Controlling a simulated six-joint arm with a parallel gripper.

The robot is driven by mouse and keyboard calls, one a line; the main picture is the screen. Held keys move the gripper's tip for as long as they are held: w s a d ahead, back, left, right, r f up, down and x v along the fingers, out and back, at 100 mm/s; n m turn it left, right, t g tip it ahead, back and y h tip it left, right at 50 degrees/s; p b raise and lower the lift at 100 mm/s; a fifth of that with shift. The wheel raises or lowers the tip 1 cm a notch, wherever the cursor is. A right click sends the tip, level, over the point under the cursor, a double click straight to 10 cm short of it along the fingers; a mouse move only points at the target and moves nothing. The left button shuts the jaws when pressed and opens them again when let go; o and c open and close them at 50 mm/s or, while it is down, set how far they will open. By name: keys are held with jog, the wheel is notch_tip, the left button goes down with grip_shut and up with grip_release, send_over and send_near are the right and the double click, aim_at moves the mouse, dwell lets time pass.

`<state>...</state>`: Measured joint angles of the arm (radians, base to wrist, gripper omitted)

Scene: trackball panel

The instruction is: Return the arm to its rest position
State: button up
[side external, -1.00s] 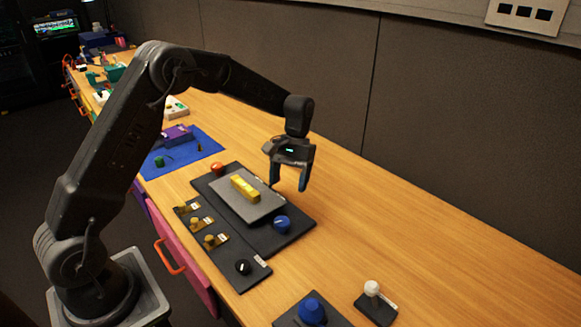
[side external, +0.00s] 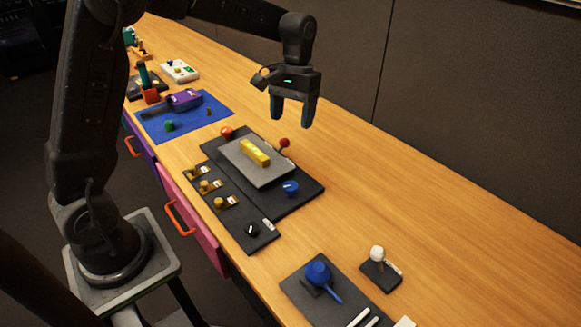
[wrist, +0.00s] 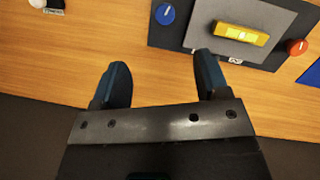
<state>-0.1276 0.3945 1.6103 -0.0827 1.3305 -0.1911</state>
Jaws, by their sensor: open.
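My gripper (side external: 291,112) is raised above the wooden bench, behind and above the dark panel. Its two dark blue-black fingers point down, spread apart, with nothing between them. In the wrist view the open fingers (wrist: 160,85) show over bare wood. The panel (side external: 310,191) carries a grey plate (side external: 268,175) with a yellow block (side external: 255,152) lying on it, a blue knob (side external: 290,188) and an orange-red knob (side external: 227,132). A red ball (side external: 284,143) shows at the panel's far edge. The gripper is apart from all of these.
A strip with several yellow switches and a black knob (side external: 252,230) lies along the front. A blue mat (side external: 190,122) with a purple object (side external: 186,101) is to the left. A blue lever (side external: 318,273) and a white-topped stick (side external: 377,254) stand nearer. A grey wall (side external: 470,130) rises behind.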

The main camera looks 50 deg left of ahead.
jog(key=s+d+r+m+t, duration=0.2)
jog(key=s+r+t, duration=0.1)
jog(key=s, duration=0.8)
jog(key=s+d+r+m+t+y, duration=0.1)
jog(key=s+d+r+m+t, duration=0.1)
jog(key=s, duration=0.9)
jog(key=r+t, duration=0.1)
jog(key=t, duration=0.1)
jog(key=shift+t, duration=0.3)
dwell(1.0)
